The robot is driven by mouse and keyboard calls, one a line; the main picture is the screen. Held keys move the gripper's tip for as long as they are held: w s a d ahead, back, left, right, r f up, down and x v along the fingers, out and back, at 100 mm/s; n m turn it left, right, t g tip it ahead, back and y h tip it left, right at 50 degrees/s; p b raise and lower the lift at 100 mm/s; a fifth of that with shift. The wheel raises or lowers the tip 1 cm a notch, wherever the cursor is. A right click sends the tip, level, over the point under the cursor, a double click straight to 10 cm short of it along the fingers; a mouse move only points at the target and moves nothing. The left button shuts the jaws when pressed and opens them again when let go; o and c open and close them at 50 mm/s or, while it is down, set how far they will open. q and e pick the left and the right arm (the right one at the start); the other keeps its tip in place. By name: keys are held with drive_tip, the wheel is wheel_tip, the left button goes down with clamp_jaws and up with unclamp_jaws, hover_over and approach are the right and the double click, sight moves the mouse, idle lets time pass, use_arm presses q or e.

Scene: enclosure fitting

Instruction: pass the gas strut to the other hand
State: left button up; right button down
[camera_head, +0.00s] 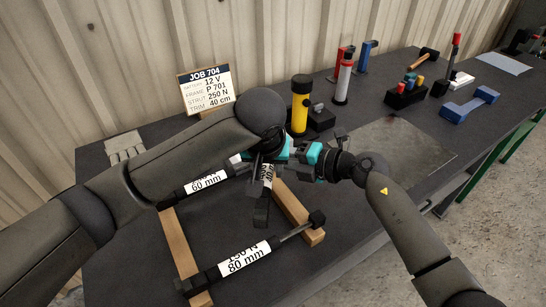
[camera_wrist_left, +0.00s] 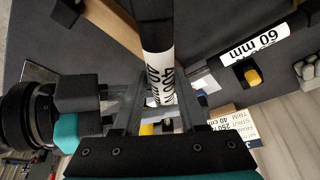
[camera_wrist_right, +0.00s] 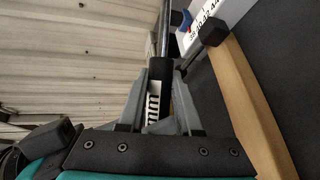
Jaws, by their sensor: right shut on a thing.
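A gas strut with a black end and a white label (camera_head: 267,174) is between my two grippers, above the bench. My right gripper (camera_head: 312,157) is shut on it; in the right wrist view the strut's black part (camera_wrist_right: 160,70) lies between the fingers. My left gripper (camera_head: 268,153) is at the strut too. In the left wrist view the labelled strut (camera_wrist_left: 158,70) passes between its fingers, which look spread beside it. Fingertip contact there is partly hidden.
Two other struts, marked 60 mm (camera_head: 205,182) and 80 mm (camera_head: 245,260), lie across wooden rails (camera_head: 180,245). A job sign (camera_head: 206,90), yellow cylinder (camera_head: 300,105) and grey-red bottle (camera_head: 343,80) stand behind. A grey mat (camera_head: 410,140) is clear at right.

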use_arm(q)
drive_tip(key=o, duration=0.4)
drive_tip(key=shift+r, duration=0.15)
